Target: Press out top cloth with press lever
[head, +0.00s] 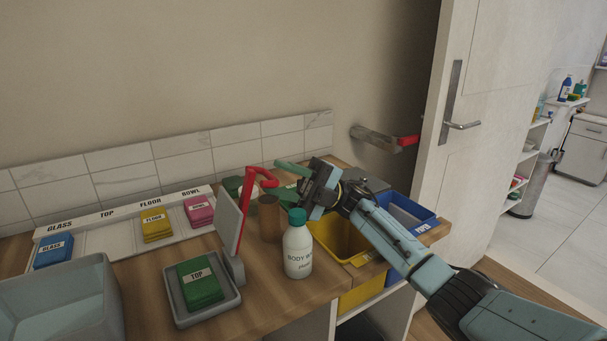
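A green cloth labelled TOP (201,284) lies in a grey press tray (178,314) at the front of the counter. The press plate (230,220) stands raised, nearly upright, at the tray's right side. Its red press lever (262,174) sticks up behind the plate. My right gripper (297,190) is to the right of the lever, above the counter's back right, apart from it. Its fingers look spread, with nothing clearly between them. Green items behind it are partly hidden. My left gripper is out of view.
A body wash bottle (298,250) and brown cup (269,218) stand close right of the press. Yellow (341,240) and blue (425,219) bins are under my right arm. A labelled rack (98,245) holds cloths behind; a grey basin (62,300) is at left.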

